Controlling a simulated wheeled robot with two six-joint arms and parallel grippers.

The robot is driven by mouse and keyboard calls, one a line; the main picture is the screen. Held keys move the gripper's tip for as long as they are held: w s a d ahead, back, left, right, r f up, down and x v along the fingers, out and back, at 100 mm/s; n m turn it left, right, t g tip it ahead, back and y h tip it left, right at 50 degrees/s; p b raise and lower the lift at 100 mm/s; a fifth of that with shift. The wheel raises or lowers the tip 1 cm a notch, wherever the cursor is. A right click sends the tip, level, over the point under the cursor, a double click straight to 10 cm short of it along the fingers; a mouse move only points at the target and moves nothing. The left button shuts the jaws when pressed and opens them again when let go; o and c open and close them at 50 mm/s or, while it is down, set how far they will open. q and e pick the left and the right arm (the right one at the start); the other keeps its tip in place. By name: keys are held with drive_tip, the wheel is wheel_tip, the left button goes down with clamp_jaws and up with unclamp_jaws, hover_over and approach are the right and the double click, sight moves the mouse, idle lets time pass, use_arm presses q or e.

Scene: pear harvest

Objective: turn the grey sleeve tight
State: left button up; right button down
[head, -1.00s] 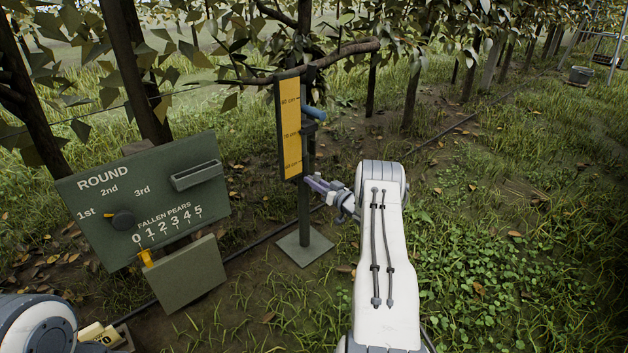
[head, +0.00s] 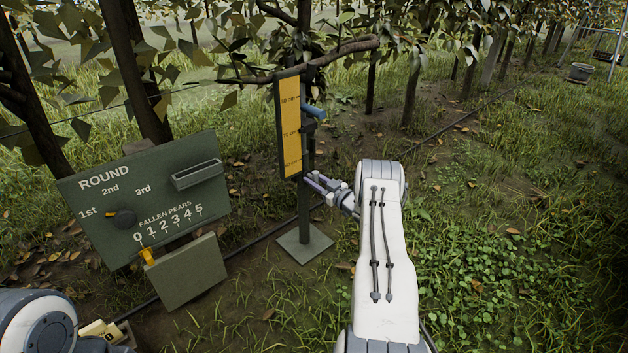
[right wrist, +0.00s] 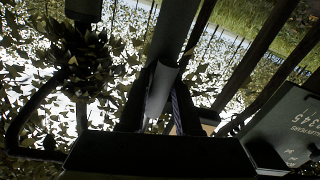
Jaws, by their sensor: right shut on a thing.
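A thin dark post (head: 304,220) stands upright on a square base plate (head: 304,244) and carries a yellow height scale (head: 290,125). My right gripper (head: 313,182) is at the post, just below the scale's lower end. In the right wrist view its two dark fingers (right wrist: 158,112) stand on either side of a grey sleeve (right wrist: 161,88) around the post, and it is shut on that sleeve. In the head view the gripper largely hides the sleeve. I cannot see how tight the sleeve is. My left gripper is out of view.
A short blue-grey cylinder (head: 314,111) sticks out to the right of the scale. A green score board (head: 150,196) with a dark knob stands at left, a smaller green panel (head: 188,272) below it. A branch (head: 335,55) hangs above. Grass right of my arm is open.

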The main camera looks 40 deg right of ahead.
drive_tip(key=c, duration=0.7)
unclamp_jaws()
drive_tip(key=shift+s, duration=0.1)
drive_tip(key=shift+s+d+p, duration=0.1)
drive_tip(key=shift+s+p, duration=0.25)
drive_tip(key=shift+p, duration=0.05)
drive_tip(key=s+p, duration=0.4)
drive_tip(key=s, duration=0.5)
drive_tip(key=shift+s+d, duration=0.3)
drive_tip(key=shift+d, duration=0.05)
